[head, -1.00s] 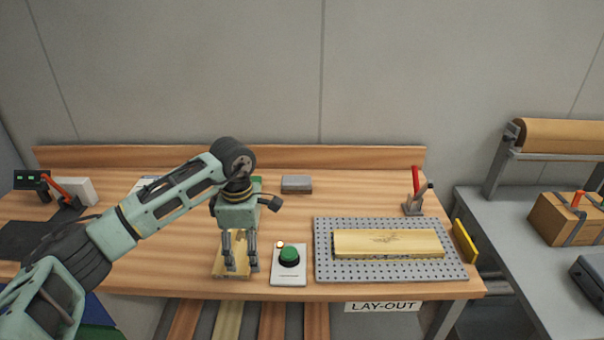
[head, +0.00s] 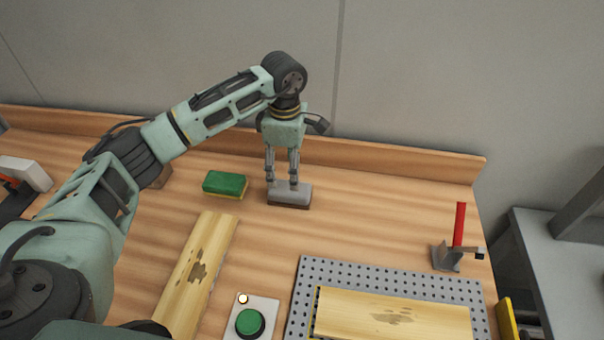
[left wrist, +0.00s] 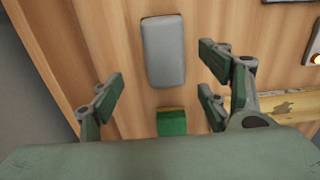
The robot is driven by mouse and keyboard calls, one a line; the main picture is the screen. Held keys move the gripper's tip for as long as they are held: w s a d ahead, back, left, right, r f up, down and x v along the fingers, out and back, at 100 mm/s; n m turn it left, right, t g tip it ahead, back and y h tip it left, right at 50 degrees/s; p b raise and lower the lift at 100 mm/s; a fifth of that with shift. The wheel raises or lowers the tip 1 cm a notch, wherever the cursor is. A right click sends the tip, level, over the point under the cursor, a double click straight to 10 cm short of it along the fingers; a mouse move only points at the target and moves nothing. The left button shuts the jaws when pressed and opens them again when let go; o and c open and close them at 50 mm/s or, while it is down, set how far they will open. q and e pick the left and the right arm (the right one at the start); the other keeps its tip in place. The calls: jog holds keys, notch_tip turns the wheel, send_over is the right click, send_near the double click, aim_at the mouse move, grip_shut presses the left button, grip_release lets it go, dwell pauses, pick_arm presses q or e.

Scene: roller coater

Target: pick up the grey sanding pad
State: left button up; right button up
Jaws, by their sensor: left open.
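The grey sanding pad (head: 290,195), a block with a grey top and a brown lower layer, lies on the wooden bench. My left gripper (head: 282,182) is open and points down over the pad, its fingertips overlapping the pad's far part in the head view. In the left wrist view the pad (left wrist: 164,50) shows whole, between the lines of the spread fingers (left wrist: 158,82) and a little beyond their tips. Nothing is held. Whether a fingertip touches the pad cannot be told. My right gripper is not in view.
A green sponge-like pad (head: 225,184) lies just left of the grey one. A stained board (head: 197,270), a green button box (head: 250,322) and a perforated plate (head: 300,290) with another board are nearer. A red-handled clamp (head: 459,225) stands right. The backboard (head: 400,163) runs behind.

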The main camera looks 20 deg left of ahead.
aim_at(290, 193)
pick_arm(q)
notch_tip(290, 193, down, 2)
jog(key=shift+s+f+p, duration=0.1)
jog(key=shift+s+p, duration=0.05)
jog(key=shift+p, duration=0.4)
jog(key=shift+s+d+f+p, duration=0.15)
jog(key=shift+f+p, duration=0.15)
jog(key=f+p, duration=0.1)
jog(key=f, duration=0.1)
jog(key=f+p, duration=0.1)
jog(key=shift+d+f, duration=0.2)
jog(key=shift+f, duration=0.7)
jog(key=c, duration=1.5)
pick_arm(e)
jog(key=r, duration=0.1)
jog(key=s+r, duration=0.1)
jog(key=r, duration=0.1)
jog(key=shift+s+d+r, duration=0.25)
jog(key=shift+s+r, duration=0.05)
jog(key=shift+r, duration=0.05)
pick_arm(q)
jog(key=shift+o, duration=0.2)
jog(key=shift+r, duration=0.1)
